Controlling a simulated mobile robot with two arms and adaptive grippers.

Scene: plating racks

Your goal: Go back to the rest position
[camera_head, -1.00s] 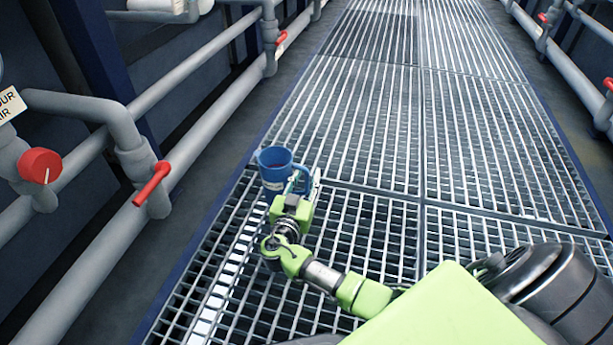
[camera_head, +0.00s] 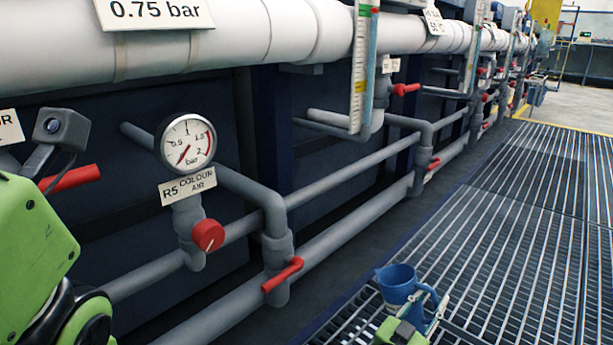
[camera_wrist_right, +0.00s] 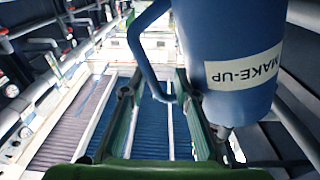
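A blue jug (camera_head: 397,283) is upright at the bottom right of the head view, in the air above the floor grating. My right gripper (camera_head: 428,308) is at its handle. In the right wrist view the jug (camera_wrist_right: 232,50) is large and upside down, with a white MAKE-UP label. Its handle lies between the two fingers of my right gripper (camera_wrist_right: 158,90), which appear to hold it, though the contact is partly hidden. The jug's contents do not show. Green parts of my left arm fill the lower left of the head view; its gripper is not in view.
A pressure gauge (camera_head: 187,143) labelled R5 COLOUR AIR stands above a red knob (camera_head: 208,235). Grey pipes with red lever handles (camera_head: 283,274) run along the dark wall. A thick white pipe (camera_head: 270,30) crosses above. The grated walkway (camera_head: 510,235) is clear ahead.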

